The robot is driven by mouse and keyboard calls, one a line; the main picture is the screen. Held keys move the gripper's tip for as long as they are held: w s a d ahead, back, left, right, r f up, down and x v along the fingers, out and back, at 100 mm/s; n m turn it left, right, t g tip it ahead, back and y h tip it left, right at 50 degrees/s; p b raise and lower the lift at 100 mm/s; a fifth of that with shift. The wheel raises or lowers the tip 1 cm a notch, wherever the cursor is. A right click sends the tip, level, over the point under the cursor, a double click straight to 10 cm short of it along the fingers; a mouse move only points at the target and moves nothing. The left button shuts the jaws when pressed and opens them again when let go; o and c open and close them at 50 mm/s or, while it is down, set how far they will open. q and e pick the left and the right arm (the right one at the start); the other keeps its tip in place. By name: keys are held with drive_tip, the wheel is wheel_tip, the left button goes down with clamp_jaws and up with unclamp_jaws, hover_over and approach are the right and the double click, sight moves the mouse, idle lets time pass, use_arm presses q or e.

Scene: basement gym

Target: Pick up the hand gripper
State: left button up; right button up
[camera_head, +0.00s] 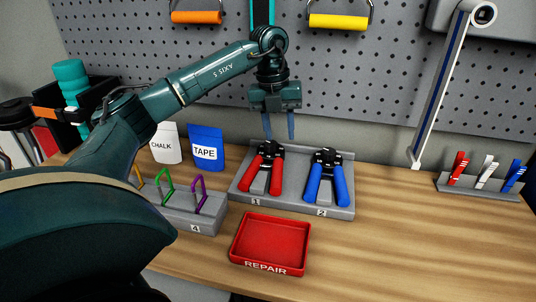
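Two hand grippers lie in a grey two-slot tray (296,205) on the wooden bench. The red-handled hand gripper (264,170) is in the slot marked 1, on the left. The blue-handled hand gripper (326,178) is in the slot marked 2, on the right. My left gripper (279,128) points down above the back of the tray, over the area just behind the red one. Its two blue fingers are apart with nothing between them, and it appears clear of both hand grippers. My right gripper is not in view.
A red tray marked REPAIR (268,267) sits in front. A holder marked 4 (190,218) with coloured carabiner-like loops is left, by CHALK (165,143) and TAPE (206,149) pouches. A clip rack (478,187) and lamp arm (440,90) stand right. The front right bench is clear.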

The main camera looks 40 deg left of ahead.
use_arm(q)
drive_tip(key=a, duration=0.2)
hover_over(277, 164)
drive_tip(key=s, duration=0.2)
drive_tip(key=shift+n+y, duration=0.3)
drive_tip(key=shift+y, duration=0.1)
drive_tip(key=f, duration=0.6)
drive_tip(key=shift+w+f+p, duration=0.1)
drive_tip(key=shift+w+p, duration=0.15)
drive_tip(key=shift+p, duration=0.05)
drive_tip(key=shift+w+f+p, duration=0.2)
drive_tip(key=shift+f, duration=0.75)
drive_tip(key=shift+w+f+p, duration=0.15)
drive_tip(key=shift+w+f, duration=0.05)
drive_tip(key=shift+f, duration=0.7)
drive_tip(key=shift+w+f+p, duration=0.2)
drive_tip(key=shift+f, duration=0.75)
clamp_jaws()
